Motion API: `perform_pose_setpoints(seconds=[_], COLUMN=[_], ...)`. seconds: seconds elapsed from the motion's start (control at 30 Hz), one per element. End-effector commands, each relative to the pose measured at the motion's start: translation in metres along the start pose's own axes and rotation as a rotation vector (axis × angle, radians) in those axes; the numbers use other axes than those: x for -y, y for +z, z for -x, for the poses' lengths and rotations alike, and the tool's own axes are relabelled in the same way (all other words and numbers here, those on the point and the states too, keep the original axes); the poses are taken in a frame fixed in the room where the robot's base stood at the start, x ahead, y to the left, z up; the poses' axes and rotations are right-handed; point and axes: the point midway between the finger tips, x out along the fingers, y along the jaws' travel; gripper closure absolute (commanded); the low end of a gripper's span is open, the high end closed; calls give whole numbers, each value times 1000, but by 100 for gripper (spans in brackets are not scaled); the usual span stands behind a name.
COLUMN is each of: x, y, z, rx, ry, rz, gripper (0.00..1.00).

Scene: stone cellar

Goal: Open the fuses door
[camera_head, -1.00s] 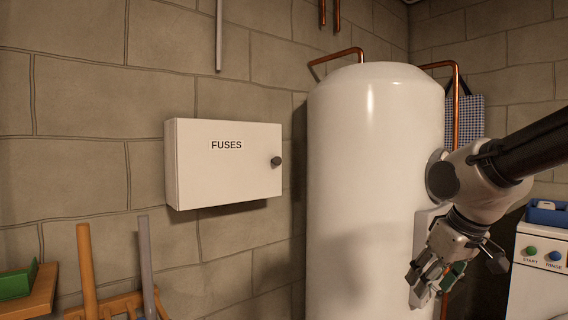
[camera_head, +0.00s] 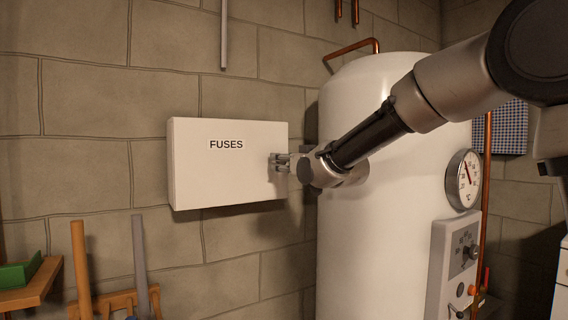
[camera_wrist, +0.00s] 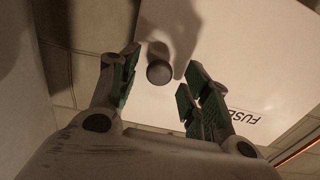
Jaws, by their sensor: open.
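The white fuses box (camera_head: 225,175) hangs on the stone wall, its door marked FUSES and shut. Its dark round knob (camera_wrist: 159,72) shows in the wrist view, between and just beyond the fingertips. My gripper (camera_head: 279,162) is at the right edge of the door in the head view and hides the knob there. In the wrist view my gripper (camera_wrist: 155,88) is open, with green finger pads on both sides of the knob. I see no finger clearly touching it.
A large white boiler tank (camera_head: 375,230) stands close to the right of the box, behind my arm. A dial gauge (camera_head: 463,180) and a control panel (camera_head: 455,262) are on its right side. A wooden shelf with a green box (camera_head: 20,272) is at lower left.

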Motion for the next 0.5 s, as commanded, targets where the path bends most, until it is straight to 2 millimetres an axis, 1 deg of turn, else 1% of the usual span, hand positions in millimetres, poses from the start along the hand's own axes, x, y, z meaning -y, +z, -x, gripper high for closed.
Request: perform_pose_setpoints(seconds=[0.03, 0.13, 0.37, 0.4, 0.47, 0.5], x=[0, 0, 0, 0, 0, 0], y=[0, 0, 0, 0, 0, 0], z=[-5, -10, -11, -11, -11, -11], rx=[1, 1, 1, 1, 2, 2], ry=[0, 0, 0, 0, 0, 0], rz=[0, 0, 0, 0, 0, 0], gripper=[52, 52, 52, 56, 67, 74])
